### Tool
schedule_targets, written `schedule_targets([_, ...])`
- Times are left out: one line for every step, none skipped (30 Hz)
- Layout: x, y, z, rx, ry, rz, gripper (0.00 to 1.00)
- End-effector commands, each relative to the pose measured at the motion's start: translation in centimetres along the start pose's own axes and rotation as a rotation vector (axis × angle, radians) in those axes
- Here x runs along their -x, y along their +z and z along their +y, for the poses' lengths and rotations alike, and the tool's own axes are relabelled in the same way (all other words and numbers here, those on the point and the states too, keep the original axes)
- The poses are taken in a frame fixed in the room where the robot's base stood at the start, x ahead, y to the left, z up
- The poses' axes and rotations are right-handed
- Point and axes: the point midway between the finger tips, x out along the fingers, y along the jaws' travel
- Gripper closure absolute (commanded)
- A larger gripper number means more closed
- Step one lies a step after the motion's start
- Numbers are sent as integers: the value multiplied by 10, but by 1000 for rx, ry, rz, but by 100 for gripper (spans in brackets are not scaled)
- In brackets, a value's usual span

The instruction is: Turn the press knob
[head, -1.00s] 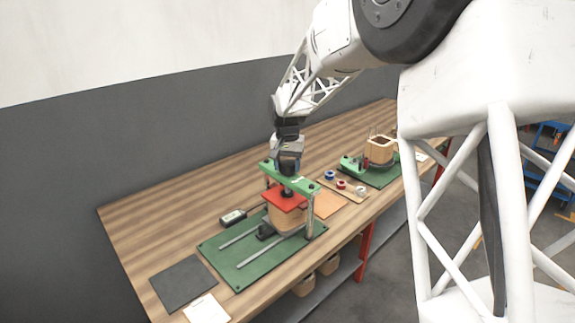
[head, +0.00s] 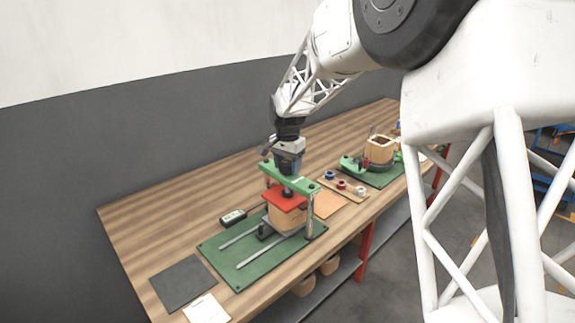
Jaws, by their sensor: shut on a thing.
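The press stands on a green base plate (head: 237,264) with a green crossbeam (head: 293,180) on posts. A red pressure plate (head: 286,198) sits under the crossbeam, on top of a tan coil block (head: 287,219). My gripper (head: 289,169) points down right above the middle of the crossbeam. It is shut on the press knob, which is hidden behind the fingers.
A second green fixture (head: 385,177) with a wooden coil form (head: 380,149) stands to the right. A board with tape rolls (head: 342,187) lies between them. A small meter (head: 233,217), a dark mat (head: 183,283) and white paper (head: 206,309) lie at the left. The rear left tabletop is bare.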

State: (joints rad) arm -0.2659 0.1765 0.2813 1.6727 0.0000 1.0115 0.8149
Motion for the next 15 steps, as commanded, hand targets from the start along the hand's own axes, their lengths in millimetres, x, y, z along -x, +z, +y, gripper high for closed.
schedule_targets([1,0,0,0,-1,1,69])
schedule_targets([1,0,0,0,-1,1,69])
schedule_targets([1,0,0,1,-1,1,44])
schedule_targets([1,0,0,1,-1,1,39])
schedule_targets([1,0,0,1,-1,1,35])
schedule_targets([1,0,0,1,-1,1,29])
schedule_targets([1,0,0,1,-1,1,24])
schedule_targets([0,0,0,1,-1,1,20])
schedule_targets([0,0,0,1,-1,1,20])
schedule_targets([0,0,0,1,-1,1,20])
schedule_targets([0,0,0,1,-1,0,20])
schedule_targets([0,0,0,1,0,0,20])
schedule_targets([0,0,0,1,0,0,20])
schedule_targets([0,0,0,2,0,0,20])
schedule_targets([0,0,0,2,0,0,20])
